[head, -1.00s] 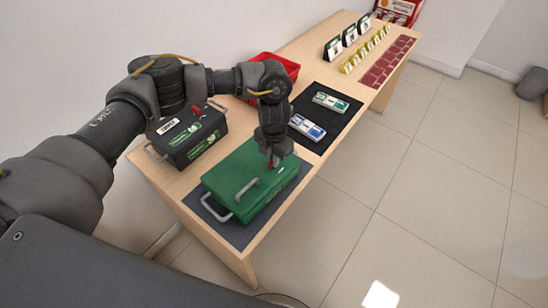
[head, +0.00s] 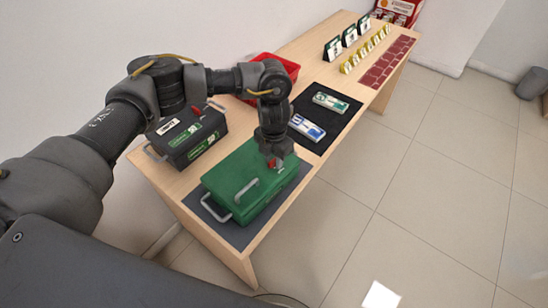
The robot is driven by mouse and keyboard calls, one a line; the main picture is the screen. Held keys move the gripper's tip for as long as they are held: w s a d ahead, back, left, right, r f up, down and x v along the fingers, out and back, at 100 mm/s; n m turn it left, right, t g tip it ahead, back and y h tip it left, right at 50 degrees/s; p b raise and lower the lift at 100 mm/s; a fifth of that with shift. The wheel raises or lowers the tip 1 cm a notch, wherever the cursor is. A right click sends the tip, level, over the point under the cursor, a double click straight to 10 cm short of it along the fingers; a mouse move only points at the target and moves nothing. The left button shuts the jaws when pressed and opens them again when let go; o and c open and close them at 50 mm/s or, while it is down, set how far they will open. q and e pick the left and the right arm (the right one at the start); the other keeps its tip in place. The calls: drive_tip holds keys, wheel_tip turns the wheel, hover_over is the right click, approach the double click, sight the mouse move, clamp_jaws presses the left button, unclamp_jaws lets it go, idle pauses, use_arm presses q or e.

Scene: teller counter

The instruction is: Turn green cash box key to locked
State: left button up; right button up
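The green cash box (head: 232,173) sits closed on a dark mat (head: 235,236) at the near end of the counter. It has a grey handle on its lid and another at its near side. A small red key (head: 271,164) shows at the top far right of the box. My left gripper (head: 274,161) points down right at the key, with its fingertips around or against it. The fingers are small and partly hidden, so I cannot tell how tightly they close. My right gripper is not in view.
A black cash box (head: 190,142) with a red key stands left of the green box, behind my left arm. A red tray (head: 288,66) is against the wall. Banknote bundles (head: 307,127) lie on a black mat (head: 328,144). Small signs and yellow items stand farther back.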

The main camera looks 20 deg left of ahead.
sight(274, 160)
use_arm(q)
wheel_tip(274, 160, up, 11)
drive_tip(key=b, duration=0.1)
drive_tip(key=shift+f, duration=0.2)
idle(0.5)
